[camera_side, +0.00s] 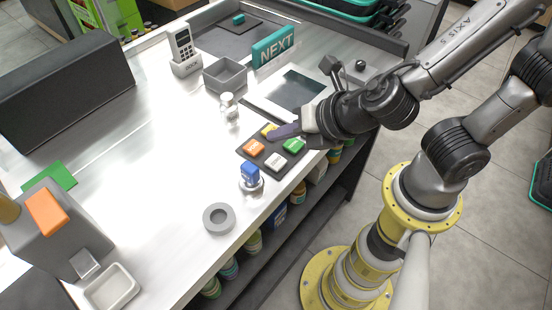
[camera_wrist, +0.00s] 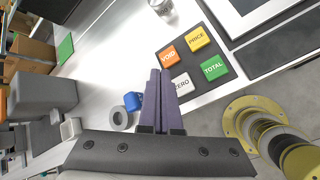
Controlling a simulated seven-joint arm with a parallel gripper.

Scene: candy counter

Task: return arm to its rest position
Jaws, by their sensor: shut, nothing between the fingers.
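My gripper (camera_side: 286,131) is low over the counter in the side view, its purple fingers above the dark pad with the colored keys. In the wrist view my gripper (camera_wrist: 160,76) shows its two fingers pressed together with nothing between them. The keys are an orange VOID key (camera_wrist: 168,56), a yellow PRICE key (camera_wrist: 197,38), a green TOTAL key (camera_wrist: 214,67) and a white ZERO key (camera_wrist: 182,84). The fingers partly cover the yellow key (camera_side: 268,130) in the side view. I cannot tell whether they touch it.
A blue stamp-like item (camera_side: 250,175) and a grey ring (camera_side: 219,218) stand near the front edge. A glass jar (camera_side: 229,106), a grey bin (camera_side: 225,75), a teal NEXT sign (camera_side: 273,46) and a dark screen (camera_side: 297,91) surround the pad. The left-middle counter is clear.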

